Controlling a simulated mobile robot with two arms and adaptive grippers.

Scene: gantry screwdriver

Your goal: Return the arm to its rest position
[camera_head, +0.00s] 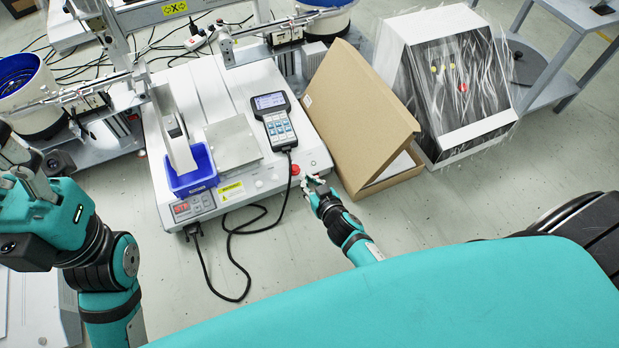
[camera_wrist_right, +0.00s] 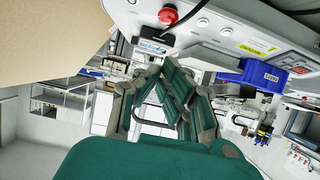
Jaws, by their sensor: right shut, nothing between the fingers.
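My right gripper (camera_head: 314,182) is at the front right corner of the white gantry screwdriver machine (camera_head: 285,172), near its red button (camera_head: 295,169). It is shut and holds nothing. In the right wrist view its linked fingers (camera_wrist_right: 172,80) are below the machine's front panel, with the red button (camera_wrist_right: 168,16) above them. I cannot tell whether they touch the machine. My left gripper (camera_head: 25,178) is at the left edge, partly cut off and partly hidden by its own arm, so its jaw state is unclear.
A blue bin (camera_head: 191,176) sits at the machine's front. A handheld controller (camera_head: 274,120) lies on the machine, its black cable looping onto the floor. A cardboard box (camera_head: 352,118) and a plastic-wrapped white box (camera_head: 450,70) stand to the right. The floor in front is mostly clear.

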